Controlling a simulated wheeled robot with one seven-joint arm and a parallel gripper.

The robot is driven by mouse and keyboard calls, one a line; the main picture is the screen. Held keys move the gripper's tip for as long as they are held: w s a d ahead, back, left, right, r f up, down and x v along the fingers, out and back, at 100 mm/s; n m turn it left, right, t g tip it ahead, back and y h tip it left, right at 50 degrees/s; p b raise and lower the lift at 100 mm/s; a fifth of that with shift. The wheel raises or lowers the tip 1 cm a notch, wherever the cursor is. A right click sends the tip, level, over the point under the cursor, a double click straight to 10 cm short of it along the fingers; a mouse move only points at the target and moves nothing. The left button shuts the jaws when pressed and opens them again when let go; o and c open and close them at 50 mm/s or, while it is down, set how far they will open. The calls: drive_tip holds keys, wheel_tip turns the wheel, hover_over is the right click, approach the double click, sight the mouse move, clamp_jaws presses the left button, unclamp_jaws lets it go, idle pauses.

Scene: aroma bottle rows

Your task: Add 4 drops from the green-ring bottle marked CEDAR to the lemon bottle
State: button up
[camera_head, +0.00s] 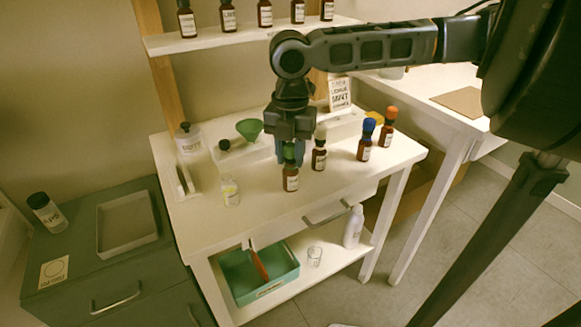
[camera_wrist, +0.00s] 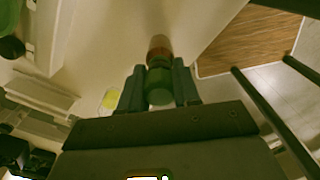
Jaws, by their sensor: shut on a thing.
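My gripper (camera_head: 290,152) points down over the white table and is shut on the green top of a brown bottle (camera_head: 291,181). In the wrist view my gripper (camera_wrist: 159,88) has its two fingers on either side of the green top, with the brown bottle (camera_wrist: 159,47) beyond. I cannot read its label, and I cannot tell whether the bottle touches the table.
Brown bottles with a white top (camera_head: 319,150), a blue top (camera_head: 366,140) and an orange top (camera_head: 388,127) stand to the right. A green funnel (camera_head: 249,128) and a clear bottle (camera_head: 188,139) are behind left. More bottles line the upper shelf (camera_head: 210,41). The table's front is clear.

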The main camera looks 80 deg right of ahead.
wheel_tip(320, 180, up, 9)
drive_tip(key=p, duration=0.8)
drive_tip(key=shift+f, duration=0.1)
